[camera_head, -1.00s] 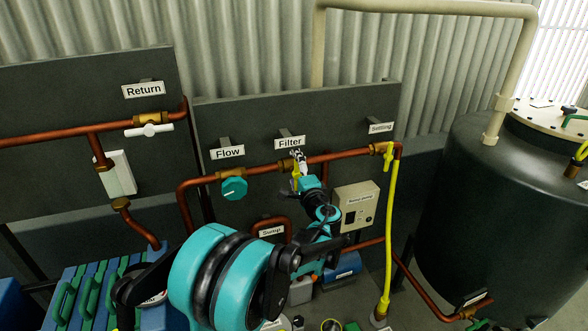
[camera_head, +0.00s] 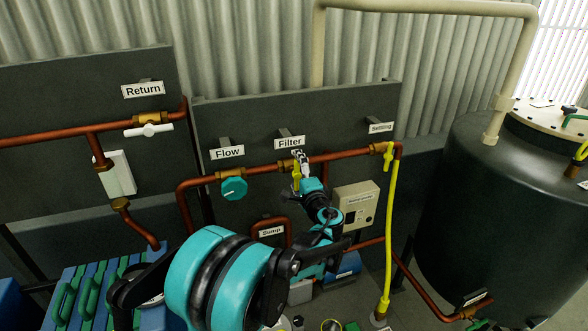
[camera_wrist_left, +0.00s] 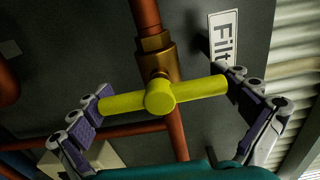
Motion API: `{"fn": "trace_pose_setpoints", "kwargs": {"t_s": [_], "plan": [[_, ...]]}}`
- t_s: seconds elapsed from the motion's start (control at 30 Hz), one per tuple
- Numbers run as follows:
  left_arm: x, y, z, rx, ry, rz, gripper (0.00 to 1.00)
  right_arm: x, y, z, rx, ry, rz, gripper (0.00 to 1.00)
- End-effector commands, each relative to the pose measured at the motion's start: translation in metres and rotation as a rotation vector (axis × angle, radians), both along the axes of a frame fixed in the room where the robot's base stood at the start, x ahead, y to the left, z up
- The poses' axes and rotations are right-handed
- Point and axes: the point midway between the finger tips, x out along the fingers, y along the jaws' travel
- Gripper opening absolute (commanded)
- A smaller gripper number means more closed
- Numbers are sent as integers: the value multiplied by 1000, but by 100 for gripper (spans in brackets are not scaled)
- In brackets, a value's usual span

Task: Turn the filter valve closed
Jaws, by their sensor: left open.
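The filter valve has a yellow T-shaped handle (camera_wrist_left: 160,97) on a brass body (camera_wrist_left: 156,60) in a copper pipe, by the "Filter" label (camera_head: 290,142). In the left wrist view the handle lies roughly crosswise to the pipe, slightly tilted. In the head view only part of the yellow handle (camera_head: 296,181) shows beside my gripper. My left gripper (camera_head: 300,160) is open at the valve. In the left wrist view its fingers (camera_wrist_left: 168,88) stand at opposite ends of the handle. I cannot tell whether they touch it. My right gripper is not in view.
The flow valve's teal knob (camera_head: 233,188) is left of the filter valve. The settling valve's yellow handle (camera_head: 388,160) and a yellow hose (camera_head: 389,230) are to the right. A beige control box (camera_head: 356,204) sits below right. The return valve (camera_head: 149,130) is far left.

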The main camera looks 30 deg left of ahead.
Motion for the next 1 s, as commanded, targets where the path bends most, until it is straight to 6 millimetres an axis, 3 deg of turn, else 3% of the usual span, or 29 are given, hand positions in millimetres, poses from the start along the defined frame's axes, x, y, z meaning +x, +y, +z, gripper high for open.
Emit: {"fn": "trace_pose_setpoints", "kwargs": {"t_s": [0.3,0.5,1.0], "plan": [[-43,-52,0,0,0,-4,100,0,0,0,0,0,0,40],[-64,-76,0,1,1,-1,100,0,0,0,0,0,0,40],[-71,-83,0,1,1,1,100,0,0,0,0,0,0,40]]}}
